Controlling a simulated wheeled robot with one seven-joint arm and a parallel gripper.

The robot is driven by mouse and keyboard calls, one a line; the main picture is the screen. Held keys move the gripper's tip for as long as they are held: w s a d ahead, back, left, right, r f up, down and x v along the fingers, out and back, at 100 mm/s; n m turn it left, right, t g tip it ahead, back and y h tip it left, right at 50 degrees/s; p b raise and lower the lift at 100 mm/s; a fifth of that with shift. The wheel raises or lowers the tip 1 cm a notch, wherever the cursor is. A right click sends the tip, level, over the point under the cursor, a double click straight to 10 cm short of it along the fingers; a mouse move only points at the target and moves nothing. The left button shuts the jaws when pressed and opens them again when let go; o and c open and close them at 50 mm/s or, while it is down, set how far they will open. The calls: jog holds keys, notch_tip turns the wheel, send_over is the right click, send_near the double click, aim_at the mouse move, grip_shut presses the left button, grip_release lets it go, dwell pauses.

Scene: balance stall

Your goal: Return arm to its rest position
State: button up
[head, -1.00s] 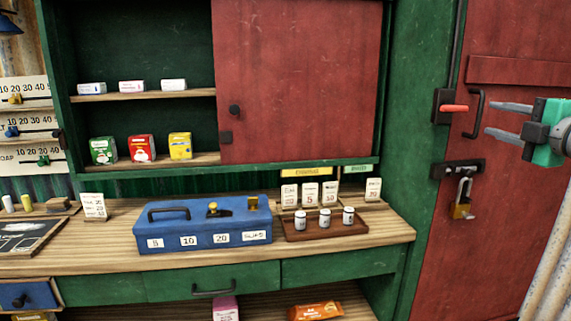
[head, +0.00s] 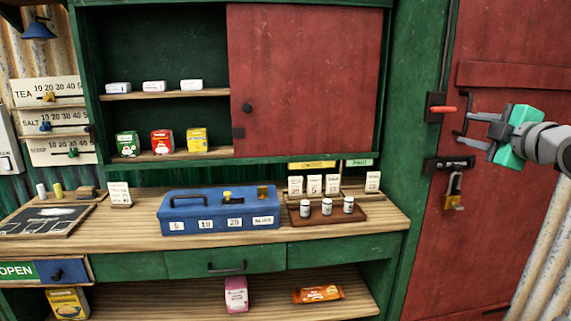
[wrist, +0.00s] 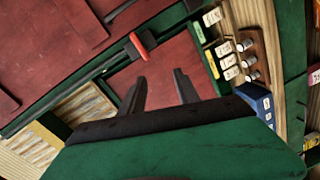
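My gripper (head: 466,130) is at the right in the head view, raised in front of the red door (head: 500,50). Its green body shows with two dark fingers pointing left. The fingers are apart with nothing between them; the wrist view also shows the open fingers (wrist: 160,88) over a blurred red surface. In the head view the fingers overlap the area of the door's black handle, so I cannot tell whether they touch it. The red-levered latch (head: 443,109) lies just left of the fingers.
A padlock (head: 454,192) hangs on a hasp below the gripper. To the left, the wooden counter (head: 380,233) holds a blue cash box (head: 225,222) and a tray of small jars (head: 340,218). Corrugated metal (head: 548,262) stands at the lower right.

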jog(key=w+a+f+m+g+p, duration=0.2)
jog(key=a+f+m+p, duration=0.1)
jog(key=a, duration=0.3)
jog(key=w+a+f+m+g+p, duration=0.1)
jog(key=a+f+m+g+p, duration=0.15)
jog(key=a, duration=0.35)
jog(key=s+a+f+m+g+p, duration=0.3)
jog(key=s+a+f+m+p, duration=0.15)
jog(key=a+f, duration=0.45)
jog(key=s+a+f+m+g+p, duration=0.2)
jog(key=s+f, duration=0.4)
jog(key=s, duration=0.4)
jog(key=s+a+f+m+g+p, duration=0.2)
jog(key=s+a+f+g+p, duration=0.2)
jog(key=s, duration=0.6)
notch_tip(320, 180, down, 2)
jog(key=shift+a+m+h, duration=0.4)
jog(key=shift+a, duration=0.65)
jog(key=shift+c, duration=0.2)
